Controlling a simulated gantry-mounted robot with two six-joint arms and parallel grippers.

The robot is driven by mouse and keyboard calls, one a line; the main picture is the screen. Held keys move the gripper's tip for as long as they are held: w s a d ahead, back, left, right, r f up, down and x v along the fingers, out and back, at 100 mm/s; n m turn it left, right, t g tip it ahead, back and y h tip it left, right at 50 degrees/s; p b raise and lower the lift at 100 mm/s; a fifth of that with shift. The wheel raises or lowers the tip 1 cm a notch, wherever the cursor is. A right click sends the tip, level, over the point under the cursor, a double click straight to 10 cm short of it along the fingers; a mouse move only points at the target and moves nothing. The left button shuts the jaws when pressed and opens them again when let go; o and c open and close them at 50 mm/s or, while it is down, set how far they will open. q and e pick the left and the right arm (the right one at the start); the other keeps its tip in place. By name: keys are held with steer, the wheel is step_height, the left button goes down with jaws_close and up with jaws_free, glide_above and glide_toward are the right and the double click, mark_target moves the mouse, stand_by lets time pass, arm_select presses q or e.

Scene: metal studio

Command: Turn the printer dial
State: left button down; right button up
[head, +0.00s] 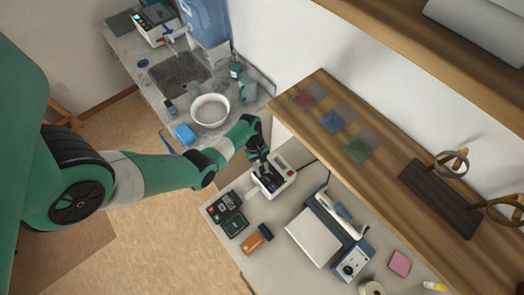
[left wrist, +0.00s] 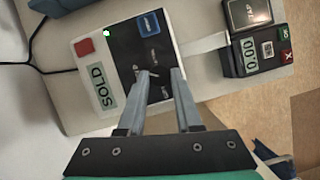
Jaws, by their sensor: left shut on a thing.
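The printer (head: 288,181) is a small white box with a black top panel, on the grey counter under the wooden shelf. In the left wrist view the printer (left wrist: 88,66) shows a red button, a green "SOLD" display and a blue label. The dark dial (left wrist: 160,82) on the black panel lies between my left fingertips and is hard to make out against the panel. My left gripper (head: 264,164) reaches down onto the printer; in the left wrist view its fingers (left wrist: 160,73) stand slightly apart, shut on the dial. My right gripper is out of view.
A black card terminal (head: 234,223) stands left of the printer, with an orange-and-black item (head: 256,240) near it. A white-and-blue device (head: 314,238) stands to the right. The wooden shelf (head: 385,165) overhangs the counter's back. A white bowl (head: 210,110) sits by the sink.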

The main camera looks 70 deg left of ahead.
arm_select(q)
steer(key=c, duration=0.6)
jaws_free()
steer(key=p+v, duration=0.2)
steer(key=v, duration=0.9)
steer(key=shift+r, duration=0.25)
steer(key=shift+s+a, duration=0.1)
steer(key=shift+a, duration=0.05)
